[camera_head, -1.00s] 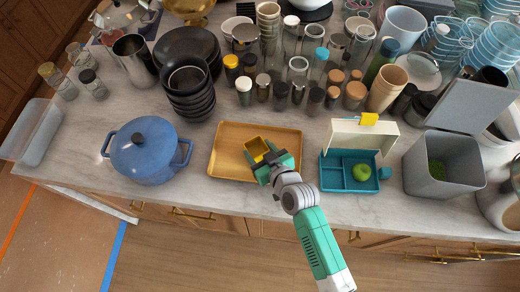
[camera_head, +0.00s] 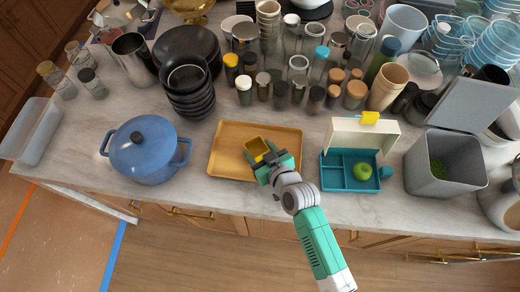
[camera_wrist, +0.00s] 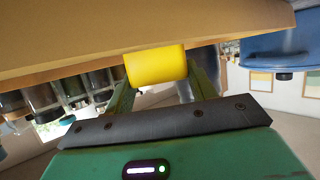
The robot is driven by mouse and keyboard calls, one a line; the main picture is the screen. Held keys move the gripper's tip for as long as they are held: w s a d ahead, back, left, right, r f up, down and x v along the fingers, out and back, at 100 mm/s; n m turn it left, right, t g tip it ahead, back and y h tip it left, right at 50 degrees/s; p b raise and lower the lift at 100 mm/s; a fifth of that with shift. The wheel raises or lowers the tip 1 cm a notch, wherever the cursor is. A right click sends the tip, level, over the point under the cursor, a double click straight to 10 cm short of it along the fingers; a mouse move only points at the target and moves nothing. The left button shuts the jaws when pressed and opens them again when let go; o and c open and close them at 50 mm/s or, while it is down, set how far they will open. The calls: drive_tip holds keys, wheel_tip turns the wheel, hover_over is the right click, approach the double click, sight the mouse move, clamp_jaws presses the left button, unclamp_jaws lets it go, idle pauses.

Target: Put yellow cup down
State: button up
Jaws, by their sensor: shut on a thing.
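The yellow cup (camera_head: 256,146) is at the wooden tray (camera_head: 228,171), over its middle right part. My gripper (camera_head: 270,161) is shut on the cup from the front right side. In the wrist view the cup (camera_wrist: 155,66) sits between the two fingers (camera_wrist: 160,85), close against the tan tray surface (camera_wrist: 100,25). I cannot tell whether the cup's base touches the tray. The inside of the cup is partly visible from above in the head view.
A blue lidded pot (camera_head: 146,150) stands left of the tray. A teal lunch box (camera_head: 333,175) with a green apple (camera_head: 361,171) is to the right. Black stacked bowls (camera_head: 189,92) and several jars stand behind. The rest of the tray is bare.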

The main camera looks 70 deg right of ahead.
drive_tip(key=shift+f+b, duration=0.3)
drive_tip(key=shift+f, duration=0.05)
idle(0.4)
drive_tip(key=o, duration=1.1)
drive_tip(key=shift+c, duration=0.2)
drive_tip(key=v, duration=0.8)
drive_tip(key=shift+w+d, duration=0.1)
